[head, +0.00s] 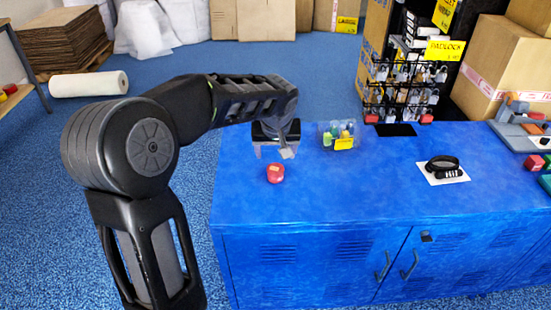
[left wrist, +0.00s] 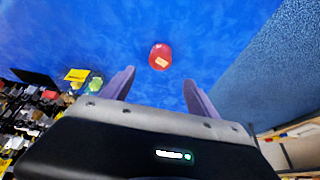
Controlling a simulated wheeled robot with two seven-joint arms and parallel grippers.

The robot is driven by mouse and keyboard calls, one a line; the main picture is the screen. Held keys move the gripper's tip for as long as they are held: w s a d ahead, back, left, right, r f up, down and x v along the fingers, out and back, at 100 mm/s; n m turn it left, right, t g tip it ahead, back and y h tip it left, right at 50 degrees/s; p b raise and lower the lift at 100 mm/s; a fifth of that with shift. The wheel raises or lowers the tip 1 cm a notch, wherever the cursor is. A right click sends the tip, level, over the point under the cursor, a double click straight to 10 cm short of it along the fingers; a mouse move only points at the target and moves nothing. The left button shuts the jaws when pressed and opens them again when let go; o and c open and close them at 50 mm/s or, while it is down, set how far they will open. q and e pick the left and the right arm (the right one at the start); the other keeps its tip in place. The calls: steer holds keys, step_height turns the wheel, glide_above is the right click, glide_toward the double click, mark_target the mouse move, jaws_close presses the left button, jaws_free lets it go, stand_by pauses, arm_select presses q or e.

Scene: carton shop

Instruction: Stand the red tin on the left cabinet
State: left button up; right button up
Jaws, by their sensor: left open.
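The small red tin (head: 275,173) stands on the blue cabinet (head: 330,190), near its left end. It carries a small pale label on its side. My left gripper (head: 276,152) is above the cabinet top, just behind the tin in the head view. In the left wrist view the tin (left wrist: 160,57) lies ahead of the two spread fingers, between their lines and apart from them. The left gripper (left wrist: 158,88) is open and empty. My right gripper is not in view.
A clear box with coloured items (head: 337,134) stands right of the gripper. A padlock rack (head: 400,90) stands at the back. The cabinet top between is clear.

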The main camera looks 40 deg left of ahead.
arm_select(q)
steer(key=shift+v, duration=0.85)
